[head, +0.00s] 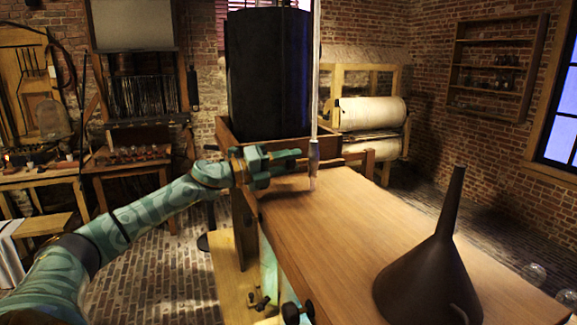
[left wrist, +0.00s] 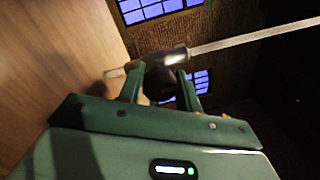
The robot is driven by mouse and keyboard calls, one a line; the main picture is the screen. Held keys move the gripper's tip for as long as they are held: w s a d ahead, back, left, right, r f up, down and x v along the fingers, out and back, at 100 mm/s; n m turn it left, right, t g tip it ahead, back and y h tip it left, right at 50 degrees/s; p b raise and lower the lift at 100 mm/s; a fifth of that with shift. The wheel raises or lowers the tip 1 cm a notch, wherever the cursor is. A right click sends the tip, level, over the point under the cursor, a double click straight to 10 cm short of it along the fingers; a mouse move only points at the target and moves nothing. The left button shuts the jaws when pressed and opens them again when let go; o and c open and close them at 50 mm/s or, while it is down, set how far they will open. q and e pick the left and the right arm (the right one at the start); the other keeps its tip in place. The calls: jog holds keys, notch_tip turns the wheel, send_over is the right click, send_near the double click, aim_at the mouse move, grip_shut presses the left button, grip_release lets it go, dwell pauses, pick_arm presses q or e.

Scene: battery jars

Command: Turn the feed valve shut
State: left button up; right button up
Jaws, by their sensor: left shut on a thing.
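A pale tube (head: 316,60) hangs down over the wooden bench top, with a grey metal fitting (head: 313,156) near its lower end. I take this fitting to be the feed valve; it also shows in the left wrist view (left wrist: 176,57), with the tube running off to the upper right. My left gripper (head: 293,163) reaches in from the left beside the fitting. In the left wrist view its fingers (left wrist: 160,82) are shut on a dark rounded part, seemingly the valve's handle. The fingers partly hide that part. My right gripper is not in view.
A tall black tank (head: 268,75) stands in a wooden box (head: 222,130) just behind my left gripper. A dark funnel (head: 436,272) stands upside down on the bench top (head: 345,225). The middle of the bench is clear.

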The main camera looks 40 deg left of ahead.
pick_arm(q)
jog(key=shift+f, duration=0.2)
jog(key=o, duration=0.9)
jog(key=shift+o, duration=0.5)
jog(key=shift+r, duration=0.1)
jog(key=shift+s+a+f+b, duration=0.25)
jog(key=shift+s+a+b, duration=0.05)
jog(key=shift+s, duration=0.2)
jog(key=b+v, duration=0.1)
jog(key=v, duration=0.2)
jog(key=shift+s+a, duration=0.2)
jog(key=shift+s, duration=0.15)
jog(key=r+p+v, duration=0.1)
jog(key=v, duration=1)
jog(key=shift+s+f, duration=0.2)
jog(key=shift+f, duration=0.1)
jog(key=shift+a, duration=0.1)
